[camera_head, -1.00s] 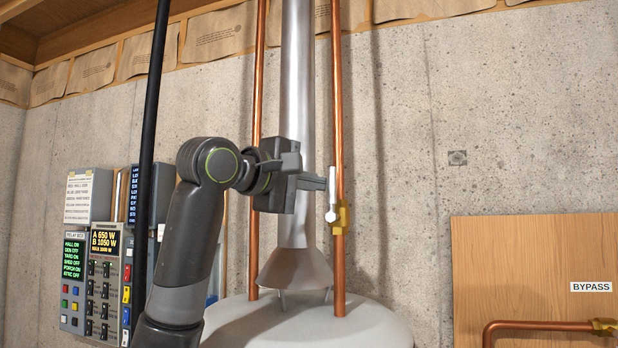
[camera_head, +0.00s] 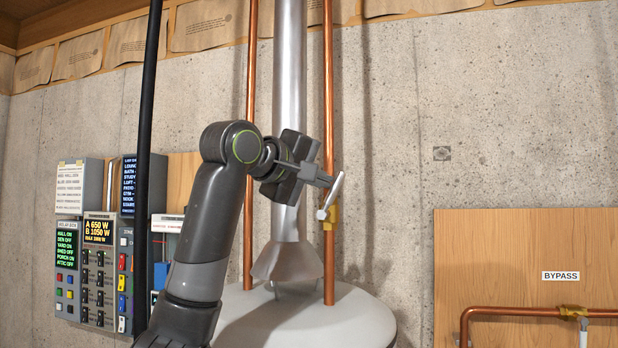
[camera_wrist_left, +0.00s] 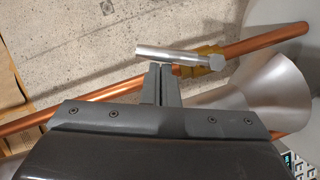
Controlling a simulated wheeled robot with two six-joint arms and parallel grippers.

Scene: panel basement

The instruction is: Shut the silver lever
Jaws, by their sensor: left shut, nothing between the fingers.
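The silver lever (camera_head: 333,192) sits on a brass valve (camera_head: 331,215) on the right copper pipe above the white tank. It leans to the upper right, tilted off the pipe's line. My left gripper (camera_head: 330,181) is shut and empty, its fingertips at the lever's left side, touching it or very close. In the left wrist view the lever (camera_wrist_left: 180,55) lies just beyond the shut fingertips (camera_wrist_left: 160,68), with the brass valve (camera_wrist_left: 205,62) at its right end. My right gripper is not in view.
A second copper pipe (camera_head: 250,120) and a silver flue (camera_head: 289,90) rise behind my left arm. The white tank (camera_head: 350,312) is below. Panels with switches (camera_head: 97,270) stand at left. A wooden board (camera_head: 500,250) labelled BYPASS is at right.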

